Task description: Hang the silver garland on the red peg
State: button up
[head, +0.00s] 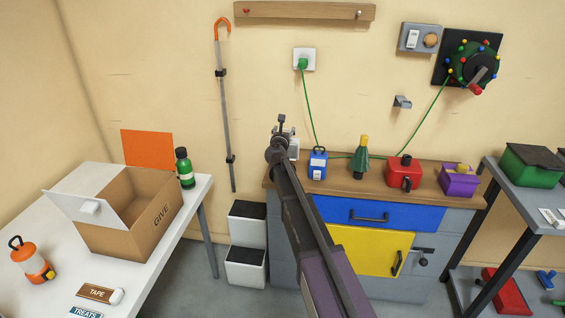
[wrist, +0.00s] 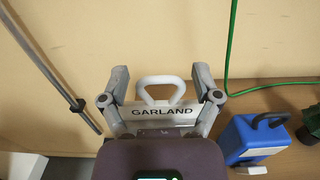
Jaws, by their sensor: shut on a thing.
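The silver garland (wrist: 185,115) is a grey block labelled GARLAND with a pale loop on top, upright between my fingers in the wrist view. My gripper (wrist: 160,104) is shut on it, one finger at each side. In the head view my gripper (head: 281,138) is in front of the wall, above the left end of the cabinet, and mostly hides the garland (head: 293,147). The red peg (head: 246,11) is at the left end of a wooden wall rail (head: 300,12), above and left of my gripper and well apart from it. The rail is outside the wrist view.
A pale peg (head: 359,13) is at the rail's right end. A cane (head: 223,110) hangs on the wall at left. A green cord (head: 310,105) runs from an outlet (head: 304,59) right of my gripper. A blue box (head: 317,164) stands on the cabinet top (head: 340,183) nearby.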

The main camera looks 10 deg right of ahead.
jog(key=shift+r+p, duration=1.25)
jog(key=shift+r, duration=0.15)
notch_tip(320, 180, up, 7)
jog(key=p, duration=0.6)
jog(key=shift+f+p, duration=0.2)
jog(key=shift+p, duration=0.1)
jog(key=shift+s+f, duration=0.1)
